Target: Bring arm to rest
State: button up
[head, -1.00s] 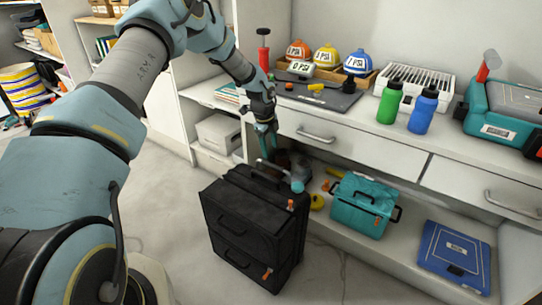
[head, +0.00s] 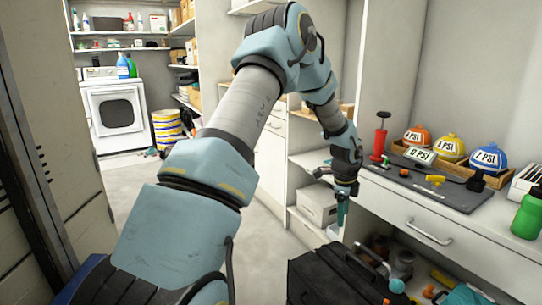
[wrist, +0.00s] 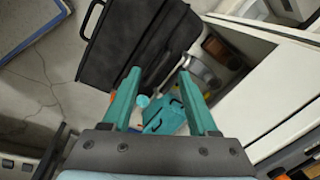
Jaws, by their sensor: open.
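My gripper (head: 341,212) hangs at the end of my arm in the head view, fingers pointing down, beside the edge of the white workbench. In the wrist view its two teal fingers (wrist: 163,100) stand apart with nothing held between them. Below it is a black tool case (head: 335,275) on the floor, which also shows in the wrist view (wrist: 125,45). A teal box (wrist: 165,117) shows between and beyond the fingers in the wrist view, on the lower shelf. My gripper is apart from all of these.
The workbench (head: 400,215) at right bears a red pump (head: 380,138), a wooden tray with pressure-labelled domes (head: 450,150) and a green bottle (head: 526,215). A striped basket (head: 168,128) and a washing machine (head: 118,112) stand at the back left.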

jog(key=s+a+r+n, duration=0.2)
jog(key=a+r+n, duration=0.15)
jog(key=a, duration=0.35)
jog(key=s+a+r+n+y, duration=0.1)
jog(key=s+a+r+n, duration=0.2)
jog(key=a+n, duration=0.25)
jog(key=s+a+r+n, duration=0.2)
jog(key=a+r+n, duration=0.1)
jog(key=a, duration=0.4)
jog(key=s+a+r+n, duration=0.3)
jog(key=s+a+n, duration=0.7)
jog(key=s+a, duration=0.1)
notch_tip(320, 180, up, 12)
jog(key=s+n+p, duration=0.1)
jog(key=p, duration=1.1)
jog(key=shift+a, duration=0.3)
jog(key=shift+f, duration=0.1)
